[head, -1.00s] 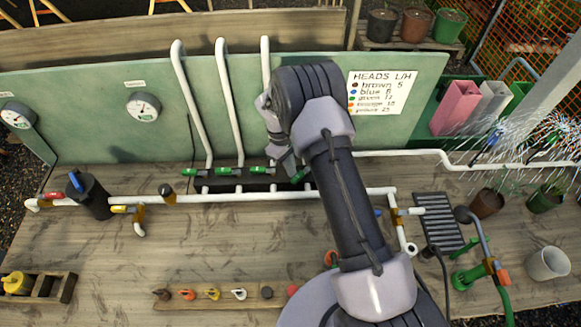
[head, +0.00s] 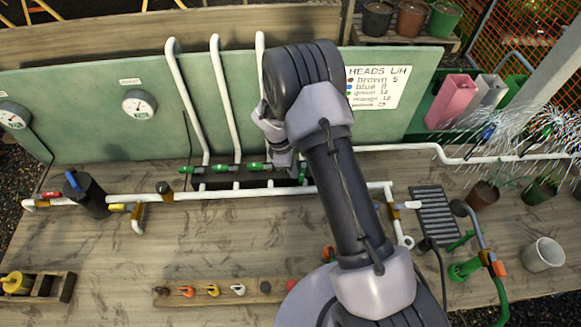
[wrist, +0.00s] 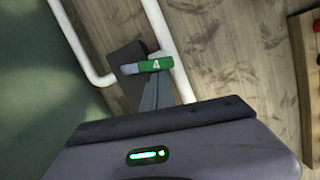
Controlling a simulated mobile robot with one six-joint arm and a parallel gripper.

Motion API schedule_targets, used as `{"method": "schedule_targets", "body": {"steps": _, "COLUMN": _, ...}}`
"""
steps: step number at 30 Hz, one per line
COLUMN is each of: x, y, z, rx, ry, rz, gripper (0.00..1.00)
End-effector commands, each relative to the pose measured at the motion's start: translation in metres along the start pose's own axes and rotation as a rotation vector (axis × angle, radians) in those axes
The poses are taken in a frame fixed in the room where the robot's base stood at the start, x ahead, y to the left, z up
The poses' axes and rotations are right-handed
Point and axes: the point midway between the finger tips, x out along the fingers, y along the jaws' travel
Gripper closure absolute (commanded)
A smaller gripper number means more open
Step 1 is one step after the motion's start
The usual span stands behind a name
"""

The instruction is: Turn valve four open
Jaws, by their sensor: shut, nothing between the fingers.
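Valve four's green handle (wrist: 155,66), marked 4, shows in the wrist view. It lies across the white supply pipe's direction, in line with its short branch. In the head view the handle (head: 302,172) points toward the backboard, partly hidden by my arm. My gripper (wrist: 156,88) is shut and empty, its fingertips right beside the handle; I cannot tell whether they touch. The three other green valve handles, left (head: 196,169), middle (head: 222,168) and right (head: 249,167), lie parallel to the supply pipe.
The white supply pipe (head: 240,196) runs along the bench in front of the valves. Riser pipes (head: 225,100) stand behind them against the green board (head: 80,120). Sprinkler heads spray at the right. A wooden strip (head: 200,296) with coloured heads lies in front.

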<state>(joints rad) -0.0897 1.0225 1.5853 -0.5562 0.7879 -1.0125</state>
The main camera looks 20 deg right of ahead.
Motion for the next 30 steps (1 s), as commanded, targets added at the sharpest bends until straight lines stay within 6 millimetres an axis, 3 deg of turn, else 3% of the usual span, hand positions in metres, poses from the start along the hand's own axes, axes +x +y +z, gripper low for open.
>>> {"method": "schedule_targets", "body": {"steps": 12, "x": 0.0022, "y": -0.0047, "z": 0.0095, "rx": -0.182, "ry": 0.0, "rz": 0.046, "gripper": 1.0}}
{"method": "schedule_targets", "body": {"steps": 30, "x": 0.0029, "y": -0.0053, "z": 0.0111, "rx": -0.211, "ry": 0.0, "rz": 0.053, "gripper": 1.0}}
